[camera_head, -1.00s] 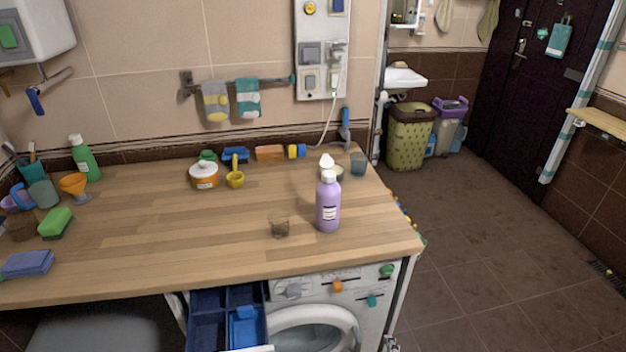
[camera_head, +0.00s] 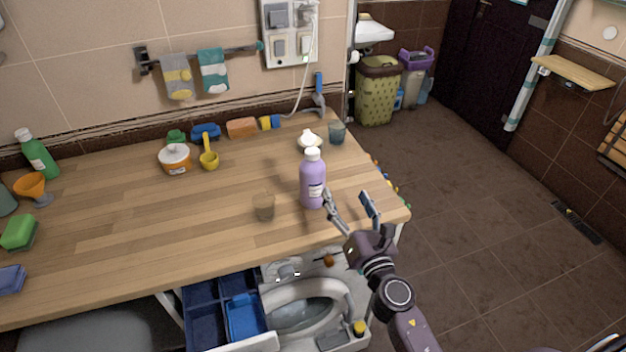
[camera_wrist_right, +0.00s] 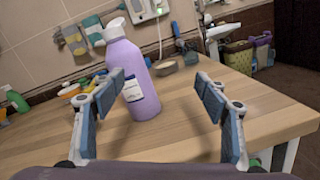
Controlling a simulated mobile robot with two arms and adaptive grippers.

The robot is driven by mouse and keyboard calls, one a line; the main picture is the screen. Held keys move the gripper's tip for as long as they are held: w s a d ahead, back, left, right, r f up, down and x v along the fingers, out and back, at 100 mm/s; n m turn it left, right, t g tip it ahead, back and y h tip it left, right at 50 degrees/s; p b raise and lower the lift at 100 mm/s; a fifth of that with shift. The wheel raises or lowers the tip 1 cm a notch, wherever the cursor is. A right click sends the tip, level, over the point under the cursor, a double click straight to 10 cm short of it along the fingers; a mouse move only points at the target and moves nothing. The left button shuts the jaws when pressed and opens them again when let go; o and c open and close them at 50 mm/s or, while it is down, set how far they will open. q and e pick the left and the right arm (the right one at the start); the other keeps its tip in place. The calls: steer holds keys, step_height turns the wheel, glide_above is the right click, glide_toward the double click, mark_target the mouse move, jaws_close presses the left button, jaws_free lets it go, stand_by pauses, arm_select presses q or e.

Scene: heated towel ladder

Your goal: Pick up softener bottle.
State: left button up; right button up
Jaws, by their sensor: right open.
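The softener bottle (camera_head: 312,182) is lilac with a white cap and a white label. It stands upright on the wooden worktop (camera_head: 120,225), near its right front part. My right gripper (camera_head: 350,200) is open and empty, close to the right of the bottle in the head view. In the right wrist view the bottle (camera_wrist_right: 131,75) is ahead of the open fingers (camera_wrist_right: 165,95), nearer the left finger, which overlaps its edge. I cannot tell whether they touch. My left gripper is not in view.
Below the worktop's front edge are an open blue drawer (camera_head: 203,318) and a washing machine (camera_head: 345,318).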

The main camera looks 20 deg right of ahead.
mark_target(313, 184)
steer(key=a+f+n+y, duration=0.1)
steer(key=n, duration=0.1)
steer(key=w+a+n+y, duration=0.1)
steer(key=a+n, duration=0.1)
steer(key=w+a+f+n+y, duration=0.1)
steer(key=n, duration=0.1)
steer(key=shift+a+f+g, duration=0.3)
steer(key=shift+f+g, duration=0.05)
steer(key=shift+g, duration=0.05)
steer(key=shift+w+a, duration=0.1)
steer(key=shift+w, duration=0.55)
steer(key=shift+w+a+r+p, duration=0.1)
steer(key=shift+w+a+p, duration=0.1)
steer(key=shift+w, duration=1.35)
steer(key=shift+w+a+r+p, duration=0.1)
steer(key=shift+w+a+p, duration=0.1)
steer(key=shift+w, duration=1.35)
steer(key=c, duration=1.6)
steer(key=shift+r, duration=0.15)
step_height(313, 184, up, 19)
steer(key=p, duration=1.4)
steer(key=shift+r+p, duration=0.45)
